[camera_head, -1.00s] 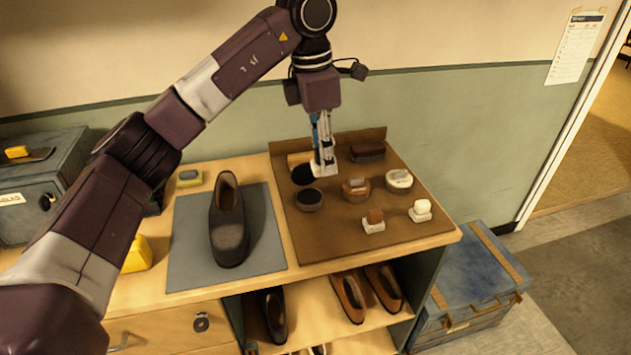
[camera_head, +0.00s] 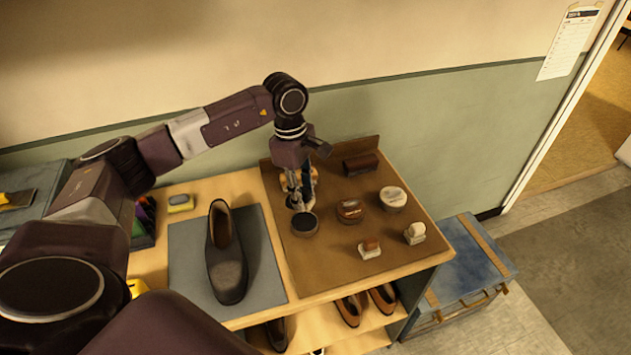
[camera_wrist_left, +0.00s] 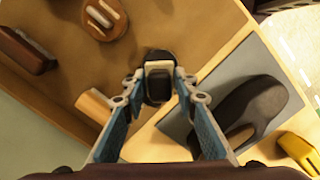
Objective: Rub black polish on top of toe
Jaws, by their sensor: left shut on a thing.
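A dark brown shoe (camera_head: 228,255) lies on a grey mat (camera_head: 190,275), its rounded toe towards the front edge of the bench. The open tin of black polish (camera_head: 304,223) stands on the brown board (camera_head: 325,255). My left gripper (camera_head: 299,203) points down right at the far rim of this tin. In the left wrist view its fingers (camera_wrist_left: 158,90) are shut on a small dauber with a dark block (camera_wrist_left: 160,84). Whether the dauber touches the polish is hidden. The shoe (camera_wrist_left: 258,108) also shows there at the right. My right gripper is not in view.
A brown tin (camera_head: 350,210), a white tin (camera_head: 393,199), a brush (camera_head: 361,164) and two daubers, brown (camera_head: 370,247) and white (camera_head: 414,233), stand on the board. The mat around the shoe is clear.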

